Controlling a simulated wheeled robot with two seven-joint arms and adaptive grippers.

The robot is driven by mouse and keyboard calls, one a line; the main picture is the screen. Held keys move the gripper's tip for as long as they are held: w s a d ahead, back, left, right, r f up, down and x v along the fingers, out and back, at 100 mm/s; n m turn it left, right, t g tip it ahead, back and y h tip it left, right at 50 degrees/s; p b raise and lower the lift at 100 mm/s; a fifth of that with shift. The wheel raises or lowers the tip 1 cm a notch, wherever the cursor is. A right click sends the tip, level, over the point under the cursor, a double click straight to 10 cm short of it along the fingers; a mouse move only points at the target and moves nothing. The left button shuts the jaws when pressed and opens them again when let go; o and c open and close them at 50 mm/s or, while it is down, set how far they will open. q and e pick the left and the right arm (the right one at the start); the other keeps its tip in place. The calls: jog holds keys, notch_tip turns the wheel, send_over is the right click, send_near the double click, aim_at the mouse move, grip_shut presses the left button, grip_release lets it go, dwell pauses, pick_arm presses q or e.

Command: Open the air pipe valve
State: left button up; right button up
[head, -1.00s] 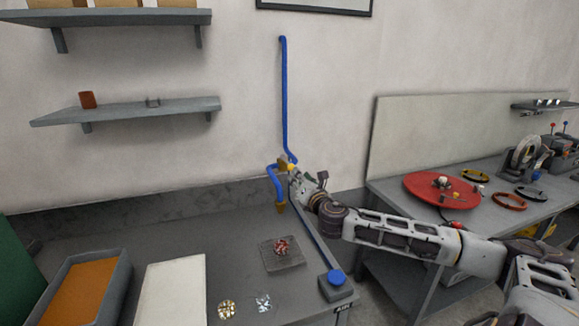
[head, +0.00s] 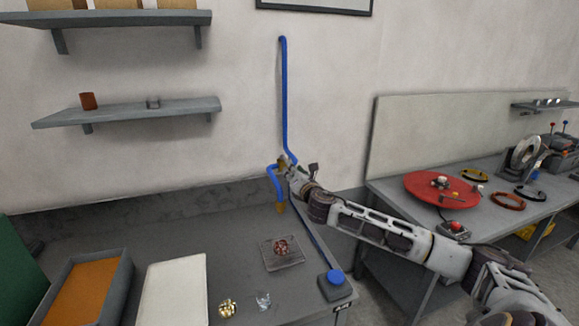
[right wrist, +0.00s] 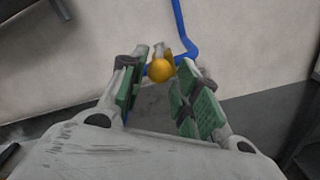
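The air pipe is a blue tube (head: 285,100) that runs down the wall to a brass valve fitting (head: 281,163) with a downward nozzle above the grey bench. In the right wrist view a round yellow-orange knob (right wrist: 160,70) sits by the fingertips, and the blue tube (right wrist: 181,32) rises behind it. My right gripper (head: 289,171) reaches the fitting from the right and hides part of it. In the right wrist view its green-padded fingers (right wrist: 163,78) stand apart, with the knob between their tips. Contact with the knob cannot be told. My left gripper is not in view.
A second bench with a red disc (head: 425,190) stands at right. Wall shelves (head: 150,112) are at upper left.

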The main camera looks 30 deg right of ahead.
jog(key=shift+p+x, duration=0.35)
jog(key=shift+x, duration=2.05)
grip_shut()
